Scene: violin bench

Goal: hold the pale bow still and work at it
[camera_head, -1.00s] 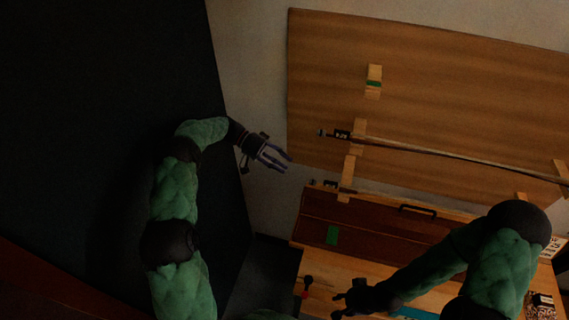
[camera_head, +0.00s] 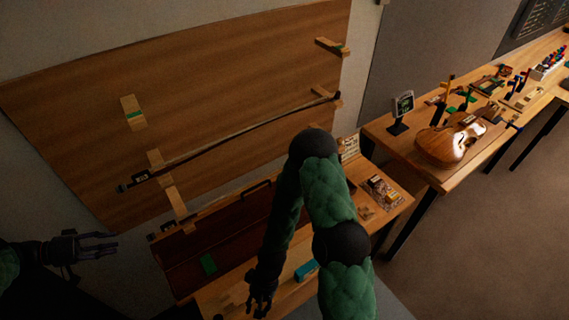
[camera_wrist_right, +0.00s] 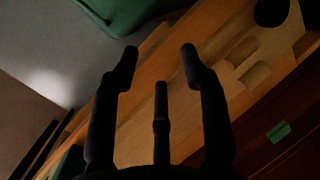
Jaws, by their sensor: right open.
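A long bow (camera_head: 235,140) lies across wooden brackets on the wall board, its dark frog end at the left. Its stick looks dark; I cannot tell whether it is the pale one. A small dark end (camera_head: 165,227) by the lower bracket may belong to a second bow, mostly hidden. My left gripper (camera_head: 117,241) is open and empty, left of the case and apart from the bow. My right gripper (camera_head: 260,304) is low over the bench in front of the case; in the right wrist view (camera_wrist_right: 160,55) its fingers are spread with nothing between them.
An open dark red case (camera_head: 225,240) with a green patch stands below the board (camera_head: 70,120). A blue item (camera_head: 306,270) lies on the near bench. A violin (camera_head: 450,142) lies on another bench at the right, among several tools. Open floor (camera_head: 490,240) lies in front.

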